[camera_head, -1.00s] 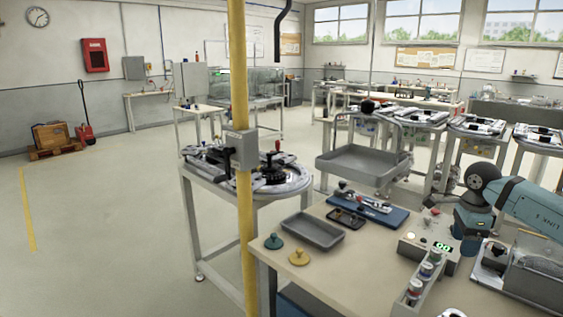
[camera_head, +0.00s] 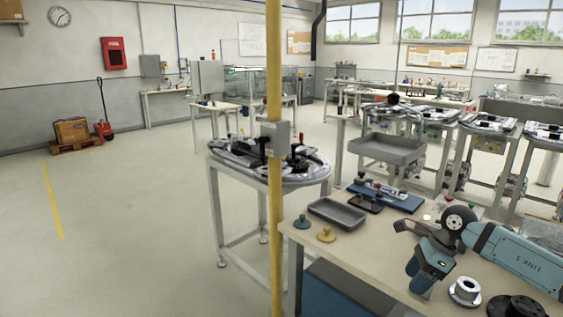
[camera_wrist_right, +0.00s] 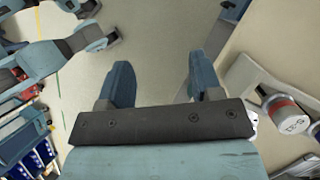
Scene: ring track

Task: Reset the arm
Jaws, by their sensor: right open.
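My right arm enters the head view from the right, above a beige workbench (camera_head: 378,280). Its gripper (camera_head: 419,287) points down at the bench's near part; its jaws are hard to make out there. In the right wrist view two blue fingers stand well apart, so the gripper (camera_wrist_right: 162,76) is open, with nothing between them and pale floor beyond. My left gripper does not show in the head view. Blue-grey arm-like parts appear at the upper left of the wrist view, but I cannot tell whether they include it.
A yellow post (camera_head: 275,200) stands before a round-topped table (camera_head: 235,162). The workbench holds a grey tray (camera_head: 338,213), a teal knob (camera_head: 302,222) and a yellow knob (camera_head: 326,235). A silver flanged part (camera_head: 465,290) lies near the arm.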

